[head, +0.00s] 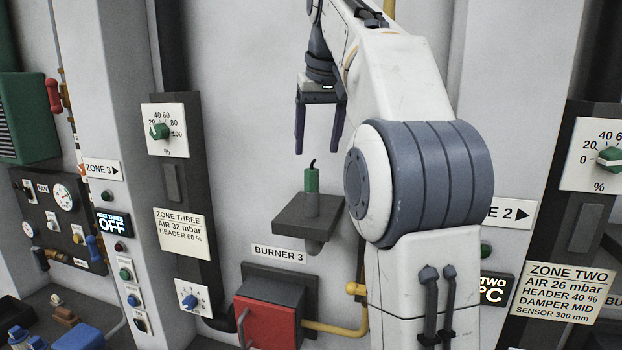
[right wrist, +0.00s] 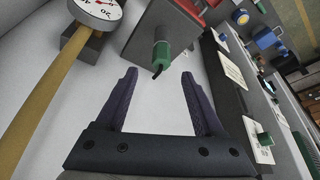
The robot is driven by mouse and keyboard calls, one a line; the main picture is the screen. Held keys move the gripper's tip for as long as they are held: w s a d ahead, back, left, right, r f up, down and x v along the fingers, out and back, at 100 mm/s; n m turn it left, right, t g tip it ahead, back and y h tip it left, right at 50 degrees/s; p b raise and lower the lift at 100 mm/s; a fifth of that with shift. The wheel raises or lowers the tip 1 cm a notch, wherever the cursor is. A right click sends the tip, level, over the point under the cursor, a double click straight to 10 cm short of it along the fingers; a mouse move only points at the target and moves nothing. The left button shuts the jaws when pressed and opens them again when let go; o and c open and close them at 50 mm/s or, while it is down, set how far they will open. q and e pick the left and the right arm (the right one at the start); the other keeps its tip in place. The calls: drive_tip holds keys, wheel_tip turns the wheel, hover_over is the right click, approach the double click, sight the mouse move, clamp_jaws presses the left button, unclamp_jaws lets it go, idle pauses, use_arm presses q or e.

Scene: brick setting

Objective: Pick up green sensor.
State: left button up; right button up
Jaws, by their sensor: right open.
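The green sensor (head: 311,180) is a small green cylinder with a black lead curling from its top. It stands upright on a dark grey bracket (head: 290,213) on the wall above the Burner 3 label. My right gripper (head: 317,151) is open and empty above the sensor, fingers pointing down, with a gap between fingertips and sensor. In the right wrist view the sensor (right wrist: 161,50) shows beyond the fingertips, between their lines, its lead towards the gripper (right wrist: 160,76). The left gripper does not show.
A red burner box (head: 268,318) with a yellow pipe (head: 335,327) sits below the bracket. A grey column with a dial (head: 165,131) stands to the left. In the right wrist view a yellow pipe (right wrist: 50,105) and round gauge (right wrist: 97,8) are at the left.

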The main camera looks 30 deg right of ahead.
sight(312, 170)
drive_tip(key=p+x, duration=0.1)
drive_tip(key=x, duration=0.7)
drive_tip(key=shift+w+f, duration=0.2)
drive_tip(key=shift+w, duration=0.05)
drive_tip(key=shift+c, duration=0.3)
clamp_jaws()
